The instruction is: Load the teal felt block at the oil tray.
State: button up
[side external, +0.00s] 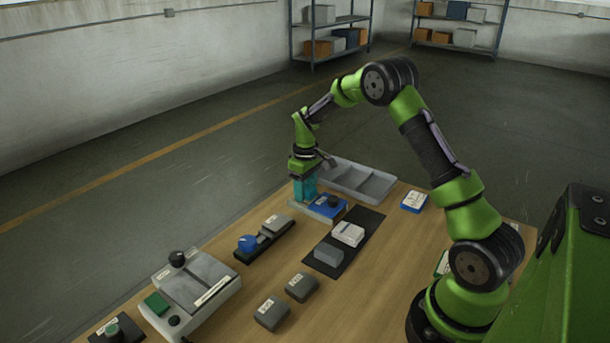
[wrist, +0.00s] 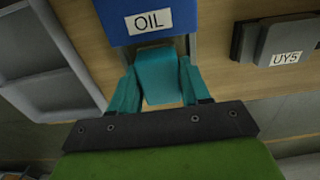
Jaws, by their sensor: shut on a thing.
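The teal felt block (wrist: 160,82) is between the teal fingers of my gripper (wrist: 157,68) in the wrist view. My gripper is shut on it. In the side external view my gripper (side external: 305,188) points down at the left end of the oil tray (side external: 296,208), a pale base carrying a blue housing with a black knob (side external: 327,206). The housing's OIL label (wrist: 148,21) is close beyond the block in the wrist view. The block's underside is hidden, so I cannot tell whether it touches the tray. In the side view, fingers and block blend into one teal shape.
A grey compartment tray (side external: 372,188) lies behind the oil tray. A black mat (side external: 322,266) holds white and grey blocks. Grey labelled blocks (side external: 272,313) sit in front.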

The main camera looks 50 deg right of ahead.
aim_at(306, 187)
jog(key=shift+f, duration=0.1)
dwell(0.3)
jog(key=shift+r, duration=3.55)
